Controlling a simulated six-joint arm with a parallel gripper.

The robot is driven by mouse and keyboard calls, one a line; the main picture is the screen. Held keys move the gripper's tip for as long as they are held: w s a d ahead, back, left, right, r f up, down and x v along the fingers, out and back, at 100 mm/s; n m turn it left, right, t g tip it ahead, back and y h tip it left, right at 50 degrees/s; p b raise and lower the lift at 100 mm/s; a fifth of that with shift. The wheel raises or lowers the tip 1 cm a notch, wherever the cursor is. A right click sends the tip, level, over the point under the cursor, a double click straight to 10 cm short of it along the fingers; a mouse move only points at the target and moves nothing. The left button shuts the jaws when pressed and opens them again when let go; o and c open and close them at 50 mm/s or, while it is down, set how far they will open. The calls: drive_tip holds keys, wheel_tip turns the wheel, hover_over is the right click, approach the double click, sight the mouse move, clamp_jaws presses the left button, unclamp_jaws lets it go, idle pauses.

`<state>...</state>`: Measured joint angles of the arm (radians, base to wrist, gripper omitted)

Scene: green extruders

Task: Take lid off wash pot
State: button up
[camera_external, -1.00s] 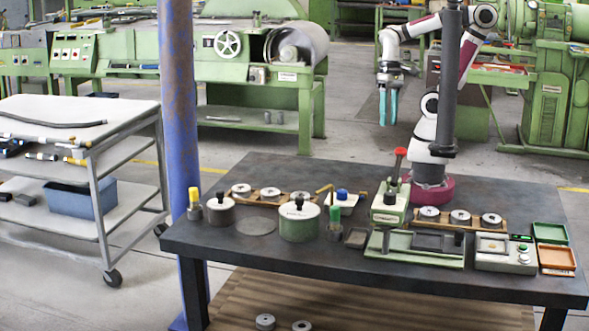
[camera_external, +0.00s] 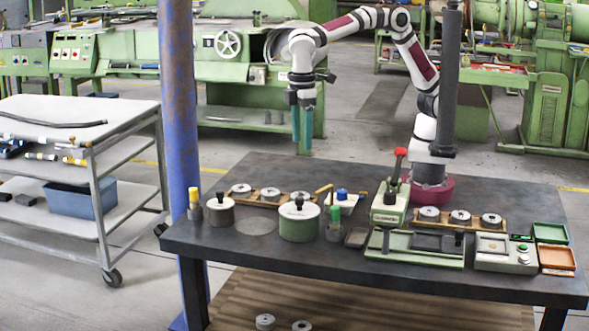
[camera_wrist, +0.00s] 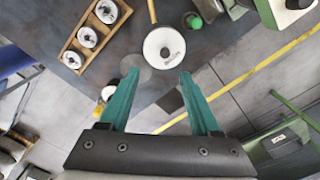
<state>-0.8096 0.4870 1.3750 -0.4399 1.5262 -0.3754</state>
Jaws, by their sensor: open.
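A large green pot (camera_external: 299,228) stands on the dark table with a pale lid (camera_external: 287,210) and black knob on it. A smaller grey pot (camera_external: 219,217) with a lidded top and black knob stands to its left. I cannot tell which is called the wash pot. In the wrist view the larger pot's round pale lid (camera_wrist: 153,45) lies just beyond the fingertips. The smaller pot is partly hidden by the left finger there. My gripper (camera_external: 303,150) is open and empty, with teal fingers pointing down, well above the table. It also shows in the wrist view (camera_wrist: 158,76).
A flat grey disc (camera_external: 256,226) lies between the pots. A green-topped container (camera_external: 335,228) stands close right of the larger pot. A rack with several pale discs (camera_external: 262,195) lies behind. A blue post (camera_external: 180,120) rises at the table's left; a dark column stands near my base.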

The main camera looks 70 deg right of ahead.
sight(300, 197)
drive_tip(key=shift+n, duration=0.3)
drive_tip(key=f, duration=0.5)
drive_tip(key=a+f, duration=0.1)
drive_tip(key=f, duration=1)
drive_tip(key=shift+a+f, duration=0.15)
drive_tip(key=shift+a, duration=0.25)
clamp_jaws()
